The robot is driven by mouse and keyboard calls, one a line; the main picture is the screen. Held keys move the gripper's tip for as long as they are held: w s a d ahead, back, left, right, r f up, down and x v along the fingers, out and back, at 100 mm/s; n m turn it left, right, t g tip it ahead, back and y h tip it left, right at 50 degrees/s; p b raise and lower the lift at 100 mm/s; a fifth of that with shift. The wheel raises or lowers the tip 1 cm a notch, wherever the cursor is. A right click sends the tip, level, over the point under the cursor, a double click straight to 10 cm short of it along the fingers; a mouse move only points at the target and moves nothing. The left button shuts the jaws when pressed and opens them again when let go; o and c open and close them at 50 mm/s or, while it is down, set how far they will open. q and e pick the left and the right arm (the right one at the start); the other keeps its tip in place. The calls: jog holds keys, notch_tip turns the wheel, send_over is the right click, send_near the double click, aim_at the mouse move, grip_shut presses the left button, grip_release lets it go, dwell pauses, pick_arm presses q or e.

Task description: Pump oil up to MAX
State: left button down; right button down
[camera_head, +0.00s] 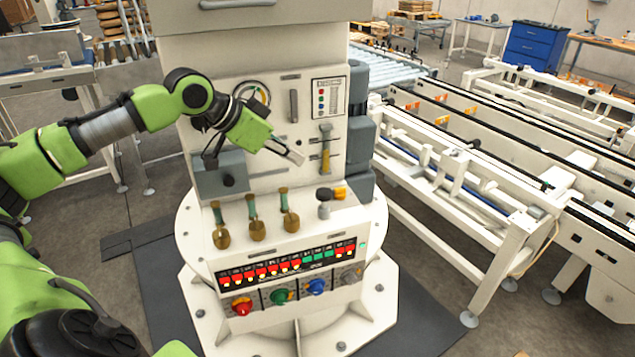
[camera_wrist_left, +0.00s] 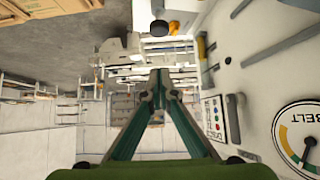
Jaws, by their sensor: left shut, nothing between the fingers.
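My left gripper (camera_head: 299,157) is shut and empty in front of the white machine's upright panel. In the left wrist view its fingertips (camera_wrist_left: 158,78) meet. A yellow upright part in a slot (camera_head: 326,155) is on the panel just right of the fingertips; I cannot tell whether it is the oil level or a handle. A black and orange handle (camera_head: 331,194) stands on the ledge below. No MAX mark can be read. My right gripper is not in view.
A round dial (camera_head: 253,94) sits partly behind my left arm; the left wrist view shows a "BELT" dial (camera_wrist_left: 300,140). Several brass-ended levers (camera_head: 256,230) stand on the ledge. Lit buttons (camera_head: 290,265) and coloured knobs (camera_head: 279,296) lie below. A conveyor (camera_head: 480,200) stands at right.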

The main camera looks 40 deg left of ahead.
pick_arm(q)
jog(key=p, duration=0.3)
send_over(318, 196)
notch_tip(318, 196, down, 6)
jog(key=shift+w+a+r, duration=0.1)
jog(key=shift+w, duration=0.05)
notch_tip(318, 196, down, 4)
jog(key=shift+r+p, duration=0.2)
jog(key=shift+p, duration=0.35)
jog(key=shift+a+f, duration=0.1)
jog(key=shift+f, duration=0.2)
jog(key=shift+f, duration=0.15)
jog(key=shift+f, duration=1.55)
